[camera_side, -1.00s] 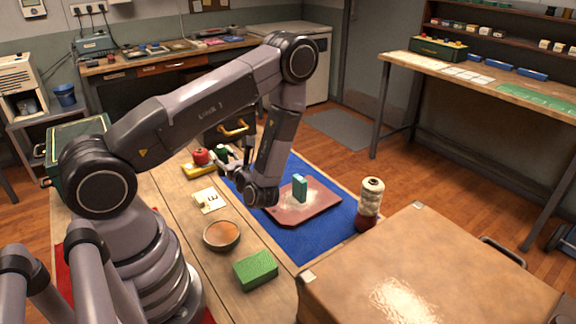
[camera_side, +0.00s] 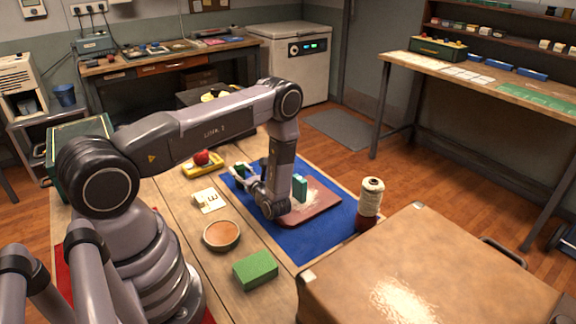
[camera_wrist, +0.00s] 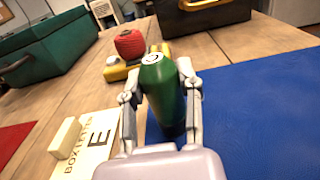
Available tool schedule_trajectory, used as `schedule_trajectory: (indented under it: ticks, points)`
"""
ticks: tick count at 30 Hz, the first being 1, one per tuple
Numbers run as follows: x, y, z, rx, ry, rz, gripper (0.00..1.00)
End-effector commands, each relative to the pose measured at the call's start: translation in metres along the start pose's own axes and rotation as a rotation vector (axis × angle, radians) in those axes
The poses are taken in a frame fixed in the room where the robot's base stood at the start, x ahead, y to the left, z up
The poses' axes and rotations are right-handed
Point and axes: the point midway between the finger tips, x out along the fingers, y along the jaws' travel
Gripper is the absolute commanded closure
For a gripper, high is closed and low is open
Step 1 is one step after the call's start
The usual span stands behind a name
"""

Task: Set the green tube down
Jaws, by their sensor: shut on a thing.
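The green tube (camera_wrist: 166,98) stands roughly upright between the fingers of my gripper (camera_wrist: 162,92) in the wrist view. My gripper is shut on it from both sides. In the side view the gripper (camera_side: 246,176) is low over the left part of the blue mat (camera_side: 312,242), and the tube (camera_side: 238,169) shows only as a small dark green bit. The tube's lower end is at the mat's edge in the wrist view. I cannot tell whether it touches the mat.
A lettered card (camera_side: 209,201), bowl (camera_side: 221,235), green block (camera_side: 255,270) and yellow tray (camera_side: 204,168) with a red item are nearby. A spool (camera_side: 371,190) stands right.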

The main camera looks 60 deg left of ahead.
Motion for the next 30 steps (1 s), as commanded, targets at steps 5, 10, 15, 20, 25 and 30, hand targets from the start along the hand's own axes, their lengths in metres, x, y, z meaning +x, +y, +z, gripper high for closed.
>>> schedule_trajectory:
  ticks: [5,10,15,20,25,30]
  points:
    - [0.0,0.0,-0.002,0.0,0.0,0.0,0.86]
    - [0.0,0.0,-0.003,0.0,0.0,0.0,0.52]
    - [0.0,0.0,-0.003,0.0,0.0,0.0,0.4]
    - [0.0,0.0,-0.003,0.0,0.0,0.0,0.4]
    - [-0.006,-0.001,0.001,0.0,0.0,-0.003,0.4]
    - [-0.037,-0.001,0.001,0.0,0.0,-0.007,0.4]
